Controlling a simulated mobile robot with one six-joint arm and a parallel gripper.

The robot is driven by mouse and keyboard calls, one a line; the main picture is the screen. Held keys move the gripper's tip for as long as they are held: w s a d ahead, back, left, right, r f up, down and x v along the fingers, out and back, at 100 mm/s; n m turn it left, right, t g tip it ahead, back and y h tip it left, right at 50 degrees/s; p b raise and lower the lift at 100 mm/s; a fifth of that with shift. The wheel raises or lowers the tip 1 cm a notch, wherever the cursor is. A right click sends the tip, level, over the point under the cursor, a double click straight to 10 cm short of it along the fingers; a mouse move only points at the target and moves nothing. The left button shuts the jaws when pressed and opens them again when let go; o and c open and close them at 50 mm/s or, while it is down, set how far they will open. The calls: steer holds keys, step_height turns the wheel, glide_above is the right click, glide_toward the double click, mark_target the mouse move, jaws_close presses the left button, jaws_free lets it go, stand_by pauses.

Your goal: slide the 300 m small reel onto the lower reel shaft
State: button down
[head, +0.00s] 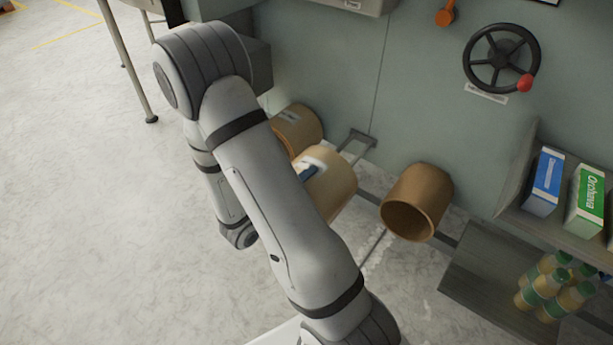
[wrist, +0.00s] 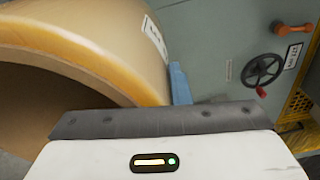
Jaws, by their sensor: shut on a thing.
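A tan reel (head: 337,178) with a wide hollow core and a pale label is at the middle of the head view, partly hidden behind my arm. It fills the upper left of the wrist view (wrist: 110,45). My gripper (head: 308,173) is shut on this reel. A blue finger shows against its outer side, by the label, in the wrist view; the other finger is hidden. The label is too small to read. I cannot make out the lower reel shaft with certainty; my arm and the reels cover much of that area.
A brown reel (head: 435,188) is close on the right, and another reel (head: 299,128) is behind, by the machine wall. A grey bracket (head: 358,138) is between them. Shelves with boxes (head: 546,180) and bottles (head: 556,285) stand right. A handwheel (head: 501,58) is above. The left floor is clear.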

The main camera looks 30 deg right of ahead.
step_height(320, 180, down, 6)
steer(key=b, duration=0.3)
steer(key=shift+w+f, duration=0.2)
steer(key=shift+w, duration=0.15)
stand_by(0.3)
steer(key=shift+d, duration=0.1)
stand_by(1.0)
